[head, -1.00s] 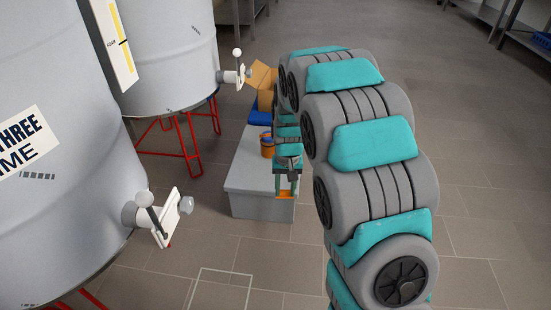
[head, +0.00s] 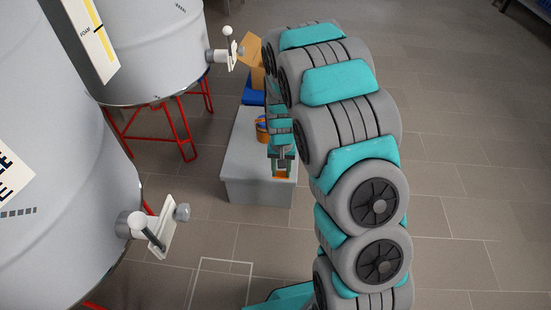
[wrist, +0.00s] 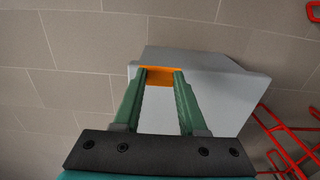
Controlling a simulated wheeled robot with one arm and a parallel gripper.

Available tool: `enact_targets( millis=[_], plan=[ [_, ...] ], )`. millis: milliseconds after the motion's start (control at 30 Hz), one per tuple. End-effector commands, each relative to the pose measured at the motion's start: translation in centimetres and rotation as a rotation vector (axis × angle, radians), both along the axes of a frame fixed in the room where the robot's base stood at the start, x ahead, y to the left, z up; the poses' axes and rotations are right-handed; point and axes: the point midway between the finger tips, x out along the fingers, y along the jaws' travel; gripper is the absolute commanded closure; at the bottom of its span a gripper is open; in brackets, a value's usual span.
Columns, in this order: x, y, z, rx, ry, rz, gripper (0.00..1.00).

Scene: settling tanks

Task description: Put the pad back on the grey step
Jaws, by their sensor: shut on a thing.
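The pad is a small orange piece (wrist: 160,77) held between the green fingertips of my gripper (wrist: 158,74) in the wrist view. My gripper is shut on the pad, near the front right part of the step's top. I cannot tell whether the pad touches the step. My arm hides the step's right side.
An orange container (head: 262,129) stands farther back on the step, beside my arm. A blue object (head: 253,90) and a cardboard box (head: 251,48) are behind it. Large grey tanks (head: 60,170) with red legs and white valves (head: 155,232) stand left. The floor at right is clear.

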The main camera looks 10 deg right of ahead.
Motion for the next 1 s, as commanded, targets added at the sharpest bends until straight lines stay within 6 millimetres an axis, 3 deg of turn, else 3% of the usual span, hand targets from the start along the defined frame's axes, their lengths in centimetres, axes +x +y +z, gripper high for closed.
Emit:
enact_targets(
  millis=[200,433,667,1000],
  plan=[
    [4.3,-0.1,-0.5,0.0,-0.001,0.001,1.0],
    [7.7,-0.1,-0.7,0.001,-0.001,0.001,1.0],
    [8.6,-0.1,-1.0,0.001,0.003,0.0,1.0],
    [8.6,-0.1,-4.3,0.0,0.001,0.0,1.0]
  ],
)
